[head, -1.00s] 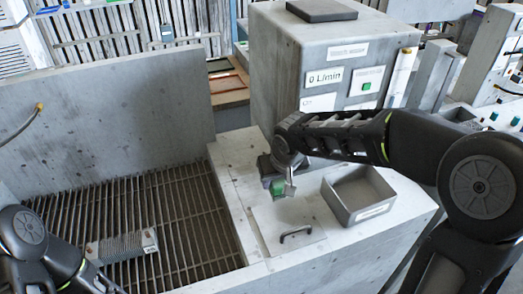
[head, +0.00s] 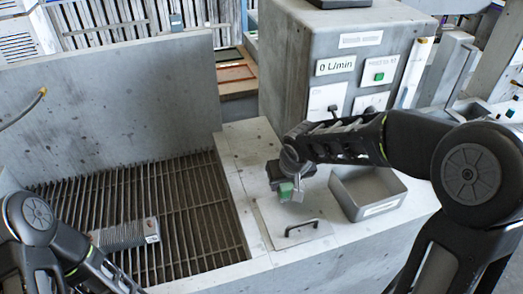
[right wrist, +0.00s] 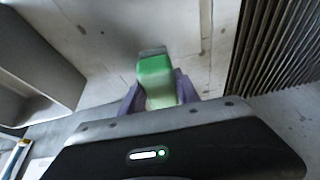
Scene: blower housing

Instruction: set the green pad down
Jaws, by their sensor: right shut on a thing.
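The green pad (head: 286,190) is between the fingers of my right gripper (head: 292,194), above the pale concrete ledge near the flat plate with the handle. In the right wrist view the green pad (right wrist: 156,78) has a grey far end and sits between the two purplish fingers of my right gripper (right wrist: 160,95), which are shut on it. Whether its underside touches the ledge cannot be told. My left arm shows at the lower left of the head view, but its fingertips are not in view.
An open grey bin (head: 367,194) stands right of the pad. A plate with a black handle (head: 301,227) lies in front. A slatted grate (head: 180,215) with a ribbed grey block (head: 124,236) is at left. A grey cabinet (head: 300,70) reading 0 L/min rises behind.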

